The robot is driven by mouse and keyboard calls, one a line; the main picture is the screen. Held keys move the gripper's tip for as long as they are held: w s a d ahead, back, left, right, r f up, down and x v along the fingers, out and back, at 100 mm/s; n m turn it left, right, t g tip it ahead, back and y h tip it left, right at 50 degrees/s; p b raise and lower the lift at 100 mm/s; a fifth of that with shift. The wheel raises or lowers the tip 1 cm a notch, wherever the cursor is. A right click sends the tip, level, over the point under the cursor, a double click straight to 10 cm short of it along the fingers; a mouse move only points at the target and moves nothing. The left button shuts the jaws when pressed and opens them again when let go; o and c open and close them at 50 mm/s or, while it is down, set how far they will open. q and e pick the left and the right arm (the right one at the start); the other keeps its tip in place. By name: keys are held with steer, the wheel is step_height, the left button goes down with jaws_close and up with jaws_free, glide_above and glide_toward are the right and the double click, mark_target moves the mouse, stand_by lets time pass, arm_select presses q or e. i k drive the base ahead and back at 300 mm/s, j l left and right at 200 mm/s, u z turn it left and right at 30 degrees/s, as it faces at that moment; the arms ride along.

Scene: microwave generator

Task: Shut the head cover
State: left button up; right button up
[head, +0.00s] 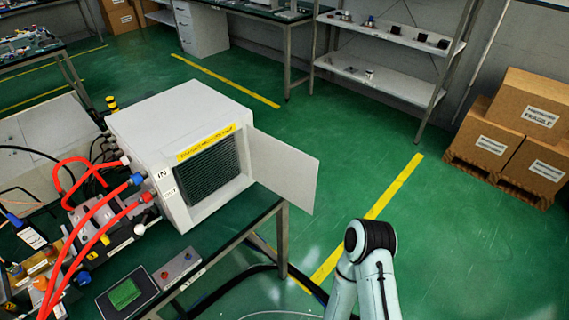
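The white box-shaped generator head (168,118) stands on the bench at the left, with a yellow label strip above its opening. Its cover (285,170), a flat white panel, is swung open to the right and hangs out past the bench edge. The dark mesh opening (212,168) is uncovered. Part of my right arm shows at the lower right, with a black joint, apart from the cover. Neither of my grippers is visible.
Red hoses (90,225) and cables crowd the left of the generator head. Cardboard boxes (490,140) stand at the right. The green floor (470,250) there is clear.

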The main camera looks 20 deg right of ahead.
mark_target(290, 173)
steer(key=l+u, duration=0.25)
steer(key=l, duration=0.25)
steer(key=l+u, duration=0.3)
steer(key=l, duration=0.25)
steer(key=l+u, duration=0.25)
steer(key=l, duration=0.25)
steer(key=k+l+u, duration=0.1)
steer(key=l+u, duration=0.2)
steer(key=l, duration=0.2)
steer(key=l+u, duration=0.25)
steer(key=l, duration=0.25)
steer(key=i+l+u, duration=0.1)
steer(key=l+u, duration=0.15)
steer(key=l, duration=0.3)
steer(key=i+l+u, duration=0.1)
steer(key=l+u, duration=0.15)
steer(key=l, duration=0.35)
